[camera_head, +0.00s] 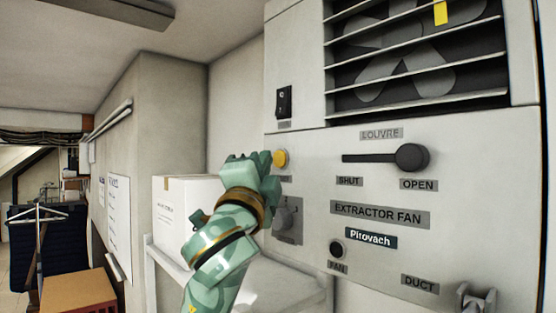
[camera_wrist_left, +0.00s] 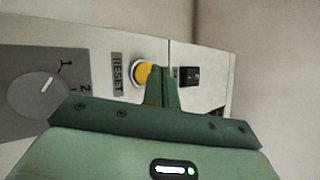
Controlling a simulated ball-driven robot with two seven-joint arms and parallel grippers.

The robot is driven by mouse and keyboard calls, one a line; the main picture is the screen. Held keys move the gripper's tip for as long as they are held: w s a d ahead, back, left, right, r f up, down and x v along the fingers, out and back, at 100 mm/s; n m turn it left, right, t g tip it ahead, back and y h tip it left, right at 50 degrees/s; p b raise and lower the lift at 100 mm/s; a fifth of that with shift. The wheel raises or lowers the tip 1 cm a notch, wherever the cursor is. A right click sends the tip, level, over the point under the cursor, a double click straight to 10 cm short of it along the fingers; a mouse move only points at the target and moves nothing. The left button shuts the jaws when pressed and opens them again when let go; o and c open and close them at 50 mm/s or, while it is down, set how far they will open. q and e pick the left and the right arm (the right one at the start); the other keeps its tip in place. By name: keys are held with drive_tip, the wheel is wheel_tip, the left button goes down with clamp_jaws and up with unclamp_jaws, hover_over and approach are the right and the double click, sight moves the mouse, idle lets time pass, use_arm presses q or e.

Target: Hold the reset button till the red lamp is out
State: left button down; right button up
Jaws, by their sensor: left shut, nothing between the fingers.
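The yellow reset button (camera_head: 280,158) is on the grey front of the extractor fan panel. In the left wrist view the button (camera_wrist_left: 141,75) is beside the label RESET. My left gripper (camera_head: 260,160) is shut and empty, with its fingertips right by the button. In the wrist view the fingers (camera_wrist_left: 161,75) cover the button's right edge; I cannot tell whether they press it. A dark round fitting (camera_head: 337,249) above the label FAN is unlit. I see no red light. My right gripper is not in view.
A black rocker switch (camera_head: 284,102) is above the button, and a rotary knob (camera_wrist_left: 38,94) marked 1 and 2 is beside it. A white box (camera_head: 180,205) stands on a shelf behind my arm.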

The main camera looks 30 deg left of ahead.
use_arm(q)
drive_tip(key=s, duration=0.1)
drive_tip(key=s+a, duration=0.1)
drive_tip(key=s, duration=0.1)
drive_tip(key=s+a, duration=0.1)
drive_tip(key=shift+s, duration=0.3)
drive_tip(key=shift+f, duration=0.1)
idle(0.6)
